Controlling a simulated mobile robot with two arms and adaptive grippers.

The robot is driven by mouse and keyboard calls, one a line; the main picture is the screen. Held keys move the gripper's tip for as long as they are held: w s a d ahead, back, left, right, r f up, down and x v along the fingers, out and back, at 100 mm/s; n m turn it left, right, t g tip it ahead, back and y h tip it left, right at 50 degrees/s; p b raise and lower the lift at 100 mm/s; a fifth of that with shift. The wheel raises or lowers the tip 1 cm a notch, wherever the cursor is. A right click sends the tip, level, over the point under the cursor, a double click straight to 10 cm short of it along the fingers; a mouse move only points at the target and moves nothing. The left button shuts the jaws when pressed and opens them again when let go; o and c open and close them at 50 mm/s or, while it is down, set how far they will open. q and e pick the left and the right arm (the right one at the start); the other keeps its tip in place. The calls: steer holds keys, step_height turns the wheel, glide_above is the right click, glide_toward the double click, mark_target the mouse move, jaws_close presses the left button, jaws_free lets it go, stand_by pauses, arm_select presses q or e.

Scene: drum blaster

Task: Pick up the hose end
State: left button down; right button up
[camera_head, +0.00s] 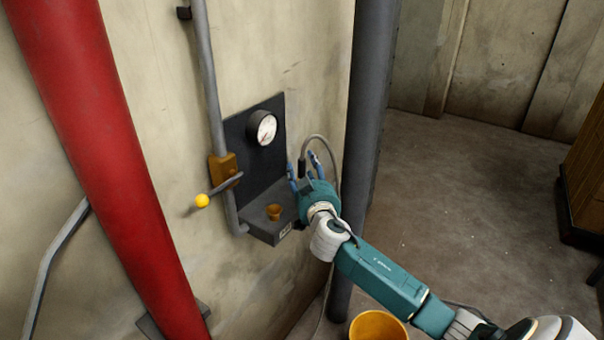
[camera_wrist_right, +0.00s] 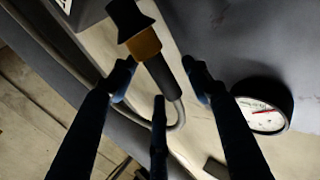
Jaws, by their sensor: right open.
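The hose end shows in the right wrist view as a black nozzle with a brass-coloured band (camera_wrist_right: 144,46), on a thin grey hose. It lies just beyond and between the spread fingertips of my right gripper (camera_wrist_right: 160,82). I cannot tell whether any finger touches it. In the head view my right gripper (camera_head: 303,170) is open and raised beside the wall panel, and the grey hose (camera_head: 318,138) arcs over it. The hose end is mostly hidden there by the gripper. My left gripper is not in view.
A dark wall panel with a gauge (camera_head: 263,128) and a shelf (camera_head: 262,226) holding a small orange cup (camera_head: 274,212) is left of the gripper. A yellow-knobbed lever (camera_head: 202,201) sticks out left. A grey pipe (camera_head: 366,120) stands behind. An orange bucket (camera_head: 378,326) is below.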

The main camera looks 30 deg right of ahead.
steer(key=shift+w+d+f, duration=0.1)
steer(key=shift+w+d, duration=0.05)
steer(key=shift+w, duration=0.3)
steer(key=shift+s, duration=0.1)
steer(key=shift+c, duration=0.2)
steer(key=c, duration=0.4)
jaws_close()
steer(key=shift+r, duration=0.2)
